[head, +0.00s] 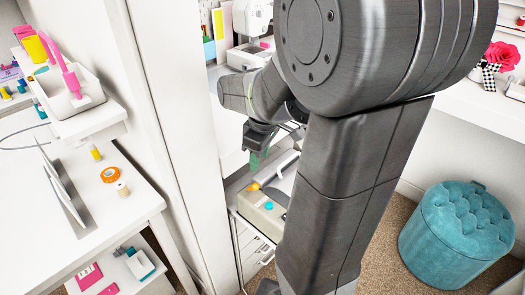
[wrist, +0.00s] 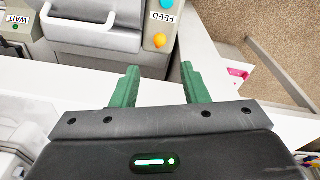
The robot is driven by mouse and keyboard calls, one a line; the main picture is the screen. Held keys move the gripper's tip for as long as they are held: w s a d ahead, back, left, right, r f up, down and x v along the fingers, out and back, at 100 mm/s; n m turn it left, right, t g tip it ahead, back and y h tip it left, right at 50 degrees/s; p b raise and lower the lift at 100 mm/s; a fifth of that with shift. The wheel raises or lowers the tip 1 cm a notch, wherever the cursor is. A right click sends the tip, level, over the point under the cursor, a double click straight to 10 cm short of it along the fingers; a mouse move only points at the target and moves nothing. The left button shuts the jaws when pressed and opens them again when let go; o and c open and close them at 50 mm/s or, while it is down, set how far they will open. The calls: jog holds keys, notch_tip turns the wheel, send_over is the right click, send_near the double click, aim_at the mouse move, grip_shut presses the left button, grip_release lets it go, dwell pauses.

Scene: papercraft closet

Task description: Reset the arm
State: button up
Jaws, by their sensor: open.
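My gripper (wrist: 160,88) shows in the wrist view with its two green fingers spread apart and nothing between them. In the head view my gripper (head: 256,160) is small and partly dark, above a grey machine (head: 262,212) with an orange and a blue button. My large grey arm hides much of the middle of the head view. In the wrist view the machine (wrist: 100,45) lies beyond the fingertips, with the orange button and the "FEED" label on its panel (wrist: 160,25). The fingers appear apart from it.
A white desk (head: 60,160) with tape, a thread spool and a holder stands at the left. A white panel edge (head: 165,130) stands between it and the machine. A teal tufted stool (head: 457,235) stands on brown carpet at the right. A white shelf (head: 475,120) bears a pink flower.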

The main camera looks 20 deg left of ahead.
aim_at(255, 184)
jog(key=f, duration=0.4)
jog(key=a+f+b, duration=0.1)
jog(key=f, duration=0.4)
jog(key=w+f, duration=0.1)
jog(key=f, duration=0.3)
jog(key=shift+a+f, duration=0.3)
jog(key=shift+a+r+p, duration=0.1)
jog(key=shift+a+p, duration=0.05)
jog(key=shift+p, duration=0.2)
jog(key=shift+h, duration=0.3)
